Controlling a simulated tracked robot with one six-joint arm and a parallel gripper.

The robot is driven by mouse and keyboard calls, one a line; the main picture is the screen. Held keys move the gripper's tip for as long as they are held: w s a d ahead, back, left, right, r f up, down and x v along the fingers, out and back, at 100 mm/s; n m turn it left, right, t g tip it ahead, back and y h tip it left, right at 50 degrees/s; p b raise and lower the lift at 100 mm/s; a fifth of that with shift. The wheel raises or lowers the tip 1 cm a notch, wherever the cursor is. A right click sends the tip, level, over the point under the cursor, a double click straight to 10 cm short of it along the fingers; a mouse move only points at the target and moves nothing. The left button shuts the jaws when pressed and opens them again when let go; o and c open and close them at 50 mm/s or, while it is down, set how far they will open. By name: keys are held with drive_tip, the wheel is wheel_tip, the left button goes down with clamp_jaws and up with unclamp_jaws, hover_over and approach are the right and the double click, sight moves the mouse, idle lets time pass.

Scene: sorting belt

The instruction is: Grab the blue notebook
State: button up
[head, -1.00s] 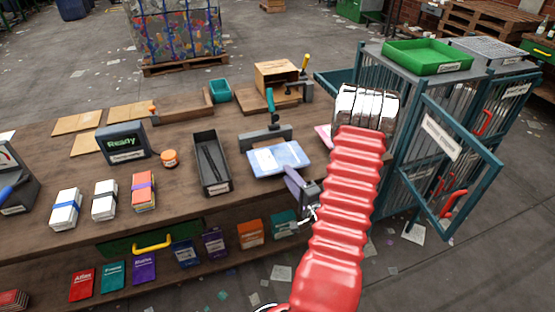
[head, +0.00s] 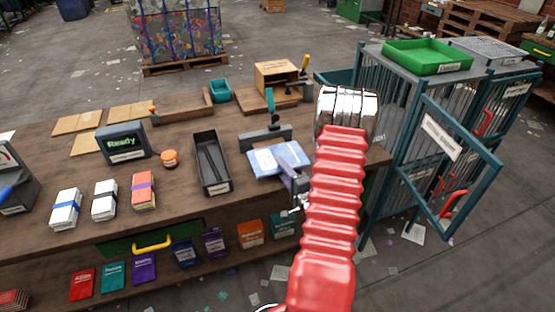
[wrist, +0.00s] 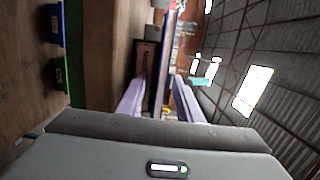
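A light blue notebook (head: 262,162) with a pale patch on its cover lies flat at the table's front edge, beside a dark clamp-like stand. My gripper (head: 284,168) is at its right front part in the head view, with a finger overlapping it. In the wrist view my gripper (wrist: 160,95) has its two pale purple fingers apart. A thin blue strip (wrist: 169,50), seemingly the notebook edge-on, runs between them. Whether the fingers touch it I cannot tell. My red arm hides the table to the right.
A dark tray (head: 212,165) lies left of the notebook, and the stand (head: 265,138) is just behind it. Banded bundles and a Ready display (head: 124,143) are further left. Several notebooks, one dark blue (head: 184,253), stand on the lower shelf. A cage (head: 420,140) with an open door is at right.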

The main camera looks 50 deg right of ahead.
clamp_jaws()
idle(0.3)
drive_tip(key=shift+r, duration=0.15)
idle(0.3)
drive_tip(key=shift+r, duration=4.9)
